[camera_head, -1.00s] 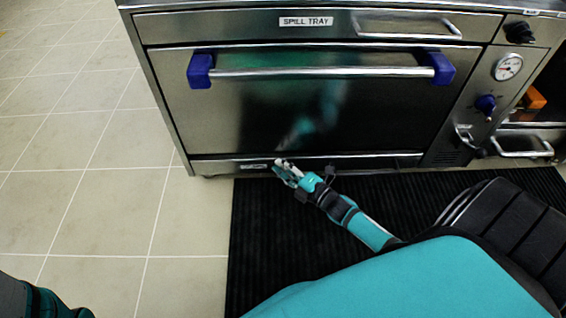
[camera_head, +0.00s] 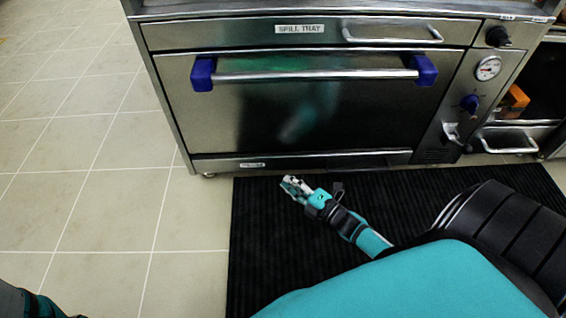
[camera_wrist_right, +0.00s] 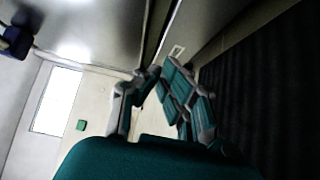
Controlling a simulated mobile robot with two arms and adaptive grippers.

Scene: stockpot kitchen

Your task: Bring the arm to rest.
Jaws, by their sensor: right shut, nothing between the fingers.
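My right arm reaches in from the lower right in the head view. My right gripper (camera_head: 291,185) is shut and empty, held above the black ribbed mat (camera_head: 470,205) in front of the steel oven (camera_head: 310,110). In the right wrist view the gripper's fingers (camera_wrist_right: 150,80) lean toward each other, with nothing between them. My left gripper is not in view; only a bit of dark and teal arm shows in the lower left corner of the head view.
The oven door has a long handle (camera_head: 315,75) with blue ends. A drawer labelled spill tray (camera_head: 299,28) is above it. A gauge (camera_head: 488,68) and knobs sit on its right side. An orange item (camera_head: 514,100) shows farther right. Tiled floor (camera_head: 100,190) at left is clear.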

